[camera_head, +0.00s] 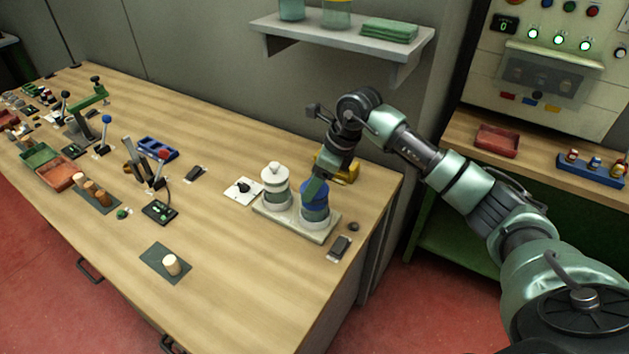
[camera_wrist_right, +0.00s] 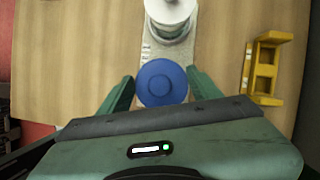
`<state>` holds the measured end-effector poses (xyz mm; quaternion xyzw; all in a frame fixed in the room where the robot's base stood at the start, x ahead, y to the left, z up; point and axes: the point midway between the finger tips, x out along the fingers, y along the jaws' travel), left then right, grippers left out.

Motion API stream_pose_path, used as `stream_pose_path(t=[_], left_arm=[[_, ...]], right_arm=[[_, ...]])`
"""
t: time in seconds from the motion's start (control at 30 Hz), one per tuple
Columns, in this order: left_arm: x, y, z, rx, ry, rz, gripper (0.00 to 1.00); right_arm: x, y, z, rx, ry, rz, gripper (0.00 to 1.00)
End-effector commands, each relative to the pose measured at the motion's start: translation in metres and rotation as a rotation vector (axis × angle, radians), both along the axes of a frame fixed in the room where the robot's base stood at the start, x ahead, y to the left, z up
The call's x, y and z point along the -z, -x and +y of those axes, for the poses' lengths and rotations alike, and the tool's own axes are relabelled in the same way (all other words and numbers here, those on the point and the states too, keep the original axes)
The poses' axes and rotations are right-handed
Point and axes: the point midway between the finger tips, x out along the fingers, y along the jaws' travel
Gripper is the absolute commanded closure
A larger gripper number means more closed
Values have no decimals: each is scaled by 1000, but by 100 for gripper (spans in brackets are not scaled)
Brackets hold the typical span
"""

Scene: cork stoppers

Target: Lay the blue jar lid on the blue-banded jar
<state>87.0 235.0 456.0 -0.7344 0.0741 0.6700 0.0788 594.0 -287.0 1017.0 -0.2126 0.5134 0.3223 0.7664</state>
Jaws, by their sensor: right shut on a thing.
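The blue jar lid (camera_head: 319,190) is at the top of the right-hand jar (camera_head: 314,214) on the pale tray (camera_head: 288,222). In the right wrist view the round lid (camera_wrist_right: 162,82) lies between my two green fingers and hides the jar beneath it. My right gripper (camera_head: 314,187) reaches down from above and is shut on the lid. I cannot tell whether the lid rests on the jar's rim or is just above it. The gripper partly covers lid and jar. My left gripper is out of view.
A second jar with a white lid (camera_head: 275,172) stands beside it on the tray. A yellow holder (camera_head: 347,171) is close behind the gripper. A dark switch (camera_head: 340,246) lies near the table's right end. The front middle of the wooden table is mostly clear.

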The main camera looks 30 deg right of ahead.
Motion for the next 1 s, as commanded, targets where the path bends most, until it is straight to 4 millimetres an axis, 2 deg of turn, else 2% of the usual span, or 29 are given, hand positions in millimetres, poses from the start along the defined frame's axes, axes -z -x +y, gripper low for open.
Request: stream_pose_path(t=[1.0], left_arm=[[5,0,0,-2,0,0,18]], right_arm=[[3,0,-1,0,1,-1,75]])
